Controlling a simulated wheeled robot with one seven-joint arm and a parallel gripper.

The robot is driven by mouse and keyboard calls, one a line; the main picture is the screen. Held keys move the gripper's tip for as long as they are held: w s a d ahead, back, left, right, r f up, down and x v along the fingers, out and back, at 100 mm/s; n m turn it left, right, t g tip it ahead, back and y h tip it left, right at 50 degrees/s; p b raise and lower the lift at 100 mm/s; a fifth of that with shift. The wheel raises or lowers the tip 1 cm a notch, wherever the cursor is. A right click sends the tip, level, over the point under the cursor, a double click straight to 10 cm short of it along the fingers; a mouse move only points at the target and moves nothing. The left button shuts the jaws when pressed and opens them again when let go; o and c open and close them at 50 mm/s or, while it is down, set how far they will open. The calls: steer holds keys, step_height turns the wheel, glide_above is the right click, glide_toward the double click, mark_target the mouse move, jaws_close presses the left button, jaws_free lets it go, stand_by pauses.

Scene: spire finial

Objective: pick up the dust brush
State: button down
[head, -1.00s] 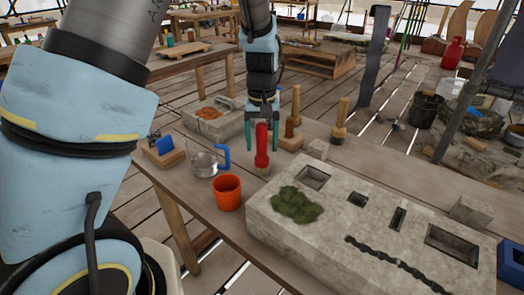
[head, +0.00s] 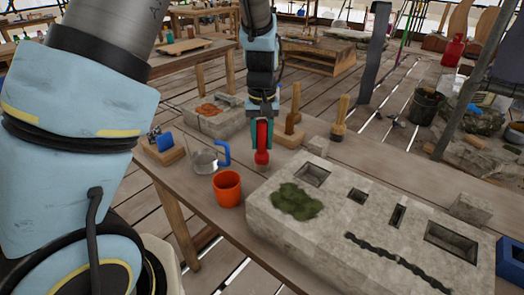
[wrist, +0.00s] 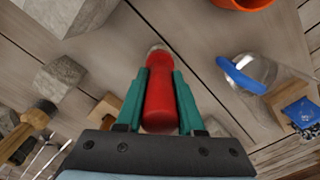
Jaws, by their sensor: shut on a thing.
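The dust brush (head: 262,157) has a red handle and stands upright over the wooden table, behind the orange cup. In the wrist view its red handle (wrist: 161,100) lies between the two green fingers, with a small pale tip at the far end. My gripper (head: 262,138) points down from above and is shut on the handle, one finger on each side. It also shows in the wrist view (wrist: 160,95). I cannot tell whether the tip touches the table.
The orange cup (head: 227,189) stands in front, with a blue-handled clear jug (head: 205,160) to the left. A stone block (head: 340,225) with recesses and moss lies front right. Wooden-handled tools (head: 293,115) stand behind on the right. Little room surrounds the brush.

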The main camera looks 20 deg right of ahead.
steer(key=shift+r, duration=0.1)
stand_by(0.3)
step_height(320, 180, up, 10)
steer(key=shift+f+b, duration=0.1)
steer(key=shift+b, duration=0.9)
